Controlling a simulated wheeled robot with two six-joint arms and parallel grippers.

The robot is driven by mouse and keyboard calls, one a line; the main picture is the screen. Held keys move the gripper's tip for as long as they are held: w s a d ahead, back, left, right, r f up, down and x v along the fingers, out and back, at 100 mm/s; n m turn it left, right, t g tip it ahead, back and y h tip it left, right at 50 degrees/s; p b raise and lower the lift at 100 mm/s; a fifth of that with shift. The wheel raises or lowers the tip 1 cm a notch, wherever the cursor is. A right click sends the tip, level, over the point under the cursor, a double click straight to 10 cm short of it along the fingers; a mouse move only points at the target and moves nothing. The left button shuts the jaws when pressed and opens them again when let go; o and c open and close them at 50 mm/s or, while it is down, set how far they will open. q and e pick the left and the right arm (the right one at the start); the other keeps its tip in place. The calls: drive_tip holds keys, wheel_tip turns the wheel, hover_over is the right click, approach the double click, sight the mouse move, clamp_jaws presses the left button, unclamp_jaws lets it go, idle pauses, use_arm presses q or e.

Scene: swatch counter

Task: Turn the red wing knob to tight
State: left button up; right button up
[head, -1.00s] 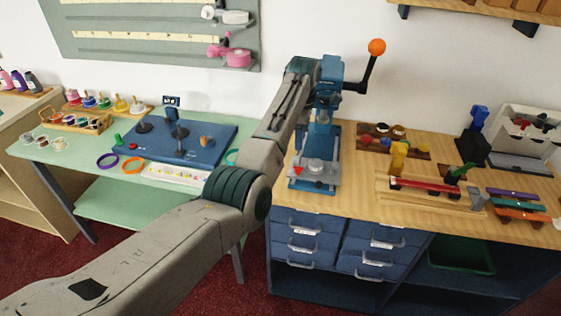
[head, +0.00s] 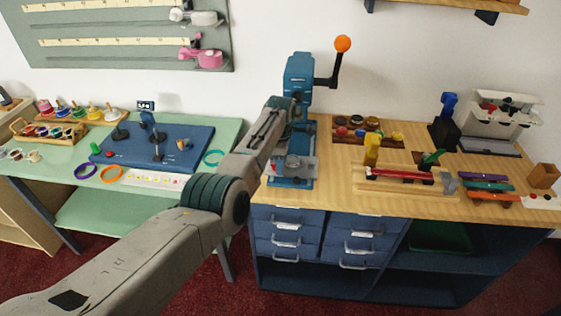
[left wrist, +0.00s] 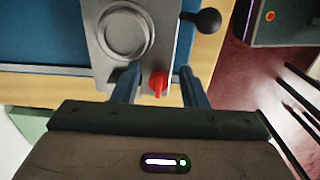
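The red wing knob (left wrist: 158,83) shows in the left wrist view at the near edge of a grey metal plate (left wrist: 150,55) with a round disc on it. My left gripper (left wrist: 159,72) is open, one finger on each side of the knob, with a gap between knob and fingers. In the head view my left gripper (head: 288,112) is in front of the blue press (head: 299,70), and the fingers are hard to make out. The knob is not clear there, near my forearm. My right gripper is in neither view.
A black ball (left wrist: 208,21) on a lever is close to my right-hand finger in the wrist view. The press has a crank with an orange ball (head: 343,43). A rack (head: 410,180) and jars (head: 373,124) are on the wooden counter (head: 335,155) to the right.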

use_arm(q)
drive_tip(key=shift+c, duration=1)
clamp_jaws()
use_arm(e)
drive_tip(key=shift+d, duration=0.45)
